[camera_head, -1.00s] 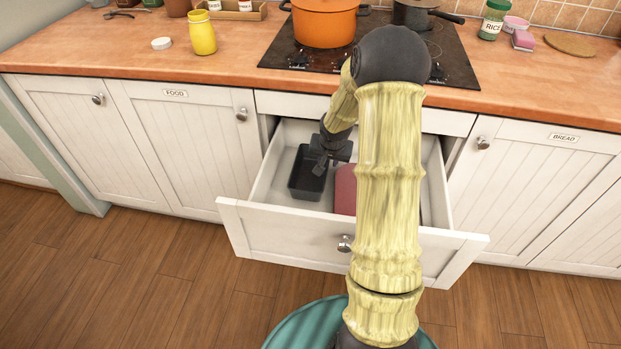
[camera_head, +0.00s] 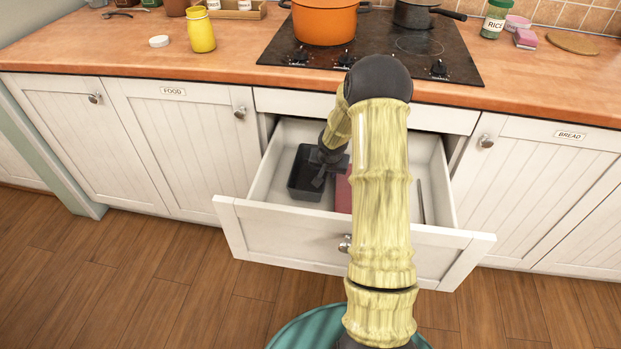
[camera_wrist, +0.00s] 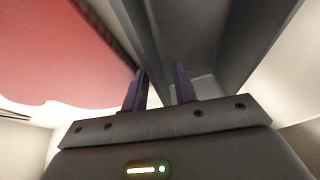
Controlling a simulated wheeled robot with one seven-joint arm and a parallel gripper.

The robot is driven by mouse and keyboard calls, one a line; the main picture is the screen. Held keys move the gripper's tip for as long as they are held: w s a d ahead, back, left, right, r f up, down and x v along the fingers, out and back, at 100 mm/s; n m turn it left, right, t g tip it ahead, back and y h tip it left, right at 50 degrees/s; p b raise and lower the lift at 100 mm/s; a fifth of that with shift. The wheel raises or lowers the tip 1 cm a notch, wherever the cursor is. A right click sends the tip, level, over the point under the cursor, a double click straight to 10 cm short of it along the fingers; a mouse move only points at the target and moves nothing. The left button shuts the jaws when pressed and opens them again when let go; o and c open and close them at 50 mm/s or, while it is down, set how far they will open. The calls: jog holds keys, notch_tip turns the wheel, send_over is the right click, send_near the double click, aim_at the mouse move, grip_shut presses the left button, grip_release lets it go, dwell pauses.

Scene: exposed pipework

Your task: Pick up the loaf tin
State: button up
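The loaf tin (camera_head: 300,188) is a dark grey, rectangular, open-topped tin in the left part of the pulled-out drawer. My gripper (camera_head: 319,182) is down inside the drawer at the tin's right side. In the wrist view the tin (camera_wrist: 215,35) fills the upper middle. My gripper's two purple-dark fingers (camera_wrist: 160,82) stand apart there, with the tin's near wall running down between them. Whether either finger touches the wall cannot be told. My arm hides part of the drawer.
A red item (camera_head: 343,190) lies in the drawer right beside the tin; it also shows in the wrist view (camera_wrist: 60,55). The drawer front (camera_head: 290,235) and side walls surround the gripper. Above are the counter (camera_head: 120,45) and the hob with an orange pot (camera_head: 325,20).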

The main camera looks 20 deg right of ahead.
jog(key=shift+x, duration=0.95)
jog(key=shift+r, duration=0.1)
grip_shut()
